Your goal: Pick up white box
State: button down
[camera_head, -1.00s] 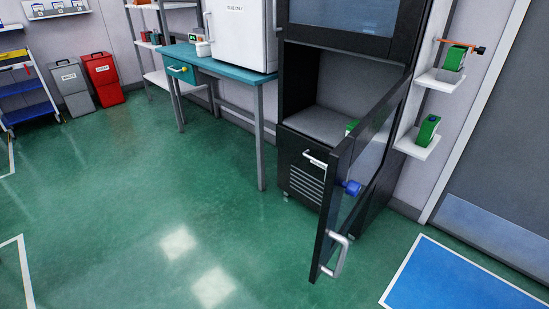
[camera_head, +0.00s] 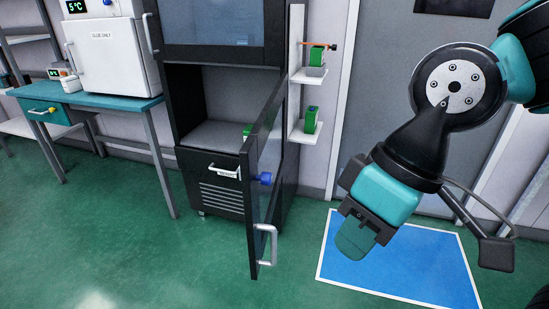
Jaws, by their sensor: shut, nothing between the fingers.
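A small white box-like item (camera_head: 71,84) sits on the teal desk (camera_head: 110,106) at the left, beside a small device with a green display. A large white cabinet (camera_head: 117,56) labelled "GLUE ONLY" stands on the same desk. I cannot tell which of these is the white box. My gripper (camera_head: 355,240) is at the right, pointing down and left over the blue floor area. It looks shut and empty, far from the desk.
A black cabinet (camera_head: 190,180) stands in the middle with its lower glass door (camera_head: 262,170) swung open toward me. Green boxes sit on white wall shelves (camera_head: 308,78) to its right. A blue floor mat (camera_head: 395,262) lies at the right. Green floor is clear at front left.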

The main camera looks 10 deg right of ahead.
aim_at(71, 84)
jog(key=z, duration=0.45)
jog(key=k, duration=0.2)
jog(key=u, duration=1.65)
jog(key=i, duration=1.95)
jog(key=u, duration=0.7)
jog(key=i, duration=2.05)
jog(key=z, duration=0.45)
jog(key=i, duration=1.85)
jog(key=z, duration=1.4)
jog(key=i, duration=1)
jog(key=z, duration=0.45)
